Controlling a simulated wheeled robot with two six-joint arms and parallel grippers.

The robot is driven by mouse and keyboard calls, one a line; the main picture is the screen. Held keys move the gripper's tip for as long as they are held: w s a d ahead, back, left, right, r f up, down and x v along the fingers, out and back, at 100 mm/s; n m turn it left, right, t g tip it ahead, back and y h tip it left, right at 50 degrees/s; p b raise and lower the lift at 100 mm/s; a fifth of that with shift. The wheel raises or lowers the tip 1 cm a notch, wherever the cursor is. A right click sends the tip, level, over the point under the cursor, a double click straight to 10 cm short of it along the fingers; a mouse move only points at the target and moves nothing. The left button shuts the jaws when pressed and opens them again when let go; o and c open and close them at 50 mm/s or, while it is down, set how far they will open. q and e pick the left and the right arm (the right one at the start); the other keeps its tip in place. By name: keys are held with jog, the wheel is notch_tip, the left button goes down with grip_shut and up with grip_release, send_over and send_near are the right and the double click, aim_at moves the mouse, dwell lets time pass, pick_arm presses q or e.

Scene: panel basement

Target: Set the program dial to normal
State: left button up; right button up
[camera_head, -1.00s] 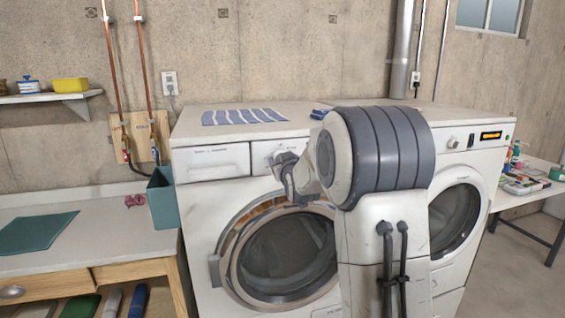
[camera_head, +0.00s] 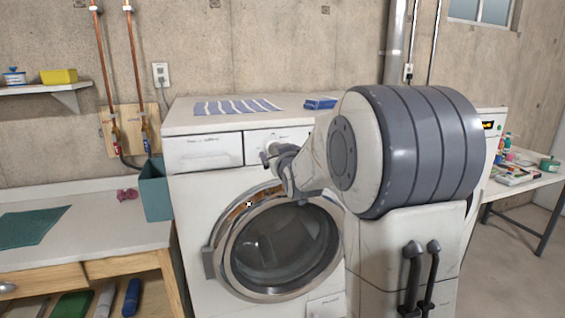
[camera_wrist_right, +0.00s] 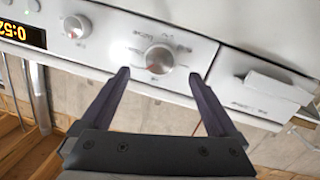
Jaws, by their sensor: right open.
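The program dial (camera_wrist_right: 158,58) is a round silver knob on the white front panel of the left washing machine (camera_head: 190,215), beside its drawer. In the right wrist view the panel appears upside down, and the labels around the dial are too blurred to read surely. My right gripper (camera_wrist_right: 159,75) is open, with one fingertip on each side of the dial in the picture; I cannot tell whether they touch it. In the head view my right gripper (camera_head: 268,159) is at the panel just right of the drawer (camera_head: 203,150), hiding the dial. My left gripper is out of view.
A smaller knob (camera_wrist_right: 77,27) and a lit display (camera_wrist_right: 22,33) lie along the panel in the wrist view. The round door (camera_head: 285,250) is below. A striped cloth (camera_head: 238,106) and blue item (camera_head: 320,103) lie on top. A teal bin (camera_head: 156,190) stands left.

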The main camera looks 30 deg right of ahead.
jog(key=b+v, duration=0.1)
jog(key=v, duration=0.4)
jog(key=shift+s+a, duration=0.1)
jog(key=shift+s, duration=0.25)
jog(key=s+a+f+n+g+y, duration=0.1)
jog(key=s+a+f+g+y, duration=0.15)
jog(key=a+f, duration=0.4)
jog(key=s+a+f+n+g+y, duration=0.2)
jog(key=s+a+f+g, duration=0.15)
jog(key=a, duration=0.65)
jog(key=s+a+f+n+g+y, duration=0.1)
jog(key=s+a+f+g+y, duration=0.2)
jog(key=a+f, duration=0.4)
jog(key=s+a+f+n+g, duration=0.2)
jog(key=s+a+f+g, duration=0.1)
jog(key=s, duration=0.9)
jog(key=s+a+f+n+g+h, duration=0.1)
jog(key=s+a+f+n+g, duration=0.1)
jog(key=s, duration=1)
jog(key=shift+a+f+n+g, duration=0.3)
jog(key=shift+a+f+g, duration=0.55)
jog(key=shift+a, duration=0.25)
jog(key=shift+w+r, duration=0.1)
